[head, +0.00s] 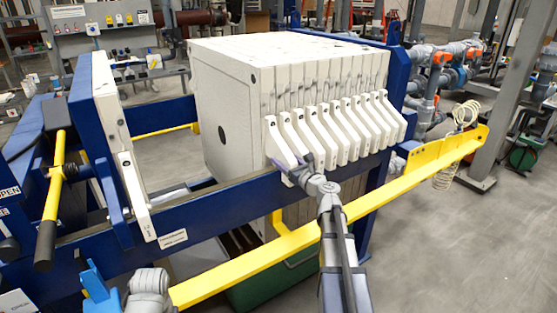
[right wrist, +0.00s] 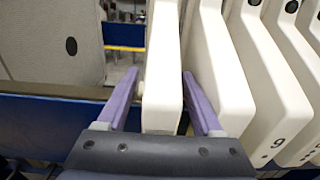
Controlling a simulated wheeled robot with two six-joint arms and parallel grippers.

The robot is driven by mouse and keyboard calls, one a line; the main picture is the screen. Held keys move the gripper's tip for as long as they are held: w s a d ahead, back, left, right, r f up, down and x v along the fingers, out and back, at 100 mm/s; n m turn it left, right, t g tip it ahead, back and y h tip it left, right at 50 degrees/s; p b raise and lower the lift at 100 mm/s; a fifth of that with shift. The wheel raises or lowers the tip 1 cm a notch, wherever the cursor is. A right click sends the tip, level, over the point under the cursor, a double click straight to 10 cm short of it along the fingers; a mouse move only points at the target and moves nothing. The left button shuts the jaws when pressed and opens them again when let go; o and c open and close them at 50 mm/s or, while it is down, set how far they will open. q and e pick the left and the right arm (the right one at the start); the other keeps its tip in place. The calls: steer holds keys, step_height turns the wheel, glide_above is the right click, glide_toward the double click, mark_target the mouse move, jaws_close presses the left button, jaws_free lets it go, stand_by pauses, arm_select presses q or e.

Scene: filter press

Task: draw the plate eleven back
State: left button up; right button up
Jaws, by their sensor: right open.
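A pack of white filter plates (head: 290,65) hangs on the blue rails of the press, with a row of white handles along its near side. My right gripper (head: 297,170) is at the front-left end of this row. In the right wrist view its two purple fingers (right wrist: 158,105) stand open on either side of the endmost handle (right wrist: 161,70), with a gap at the right finger. No number is readable on that handle; a handle two places to the right shows a 9 (right wrist: 277,142).
A white end plate (head: 108,110) stands apart at the left, leaving an open gap along the rails. A yellow bar (head: 360,210) runs along the near side below the handles, past my right arm. A yellow lever (head: 55,175) stands at the left.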

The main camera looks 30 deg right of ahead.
jaws_close()
stand_by(0.6)
stand_by(0.8)
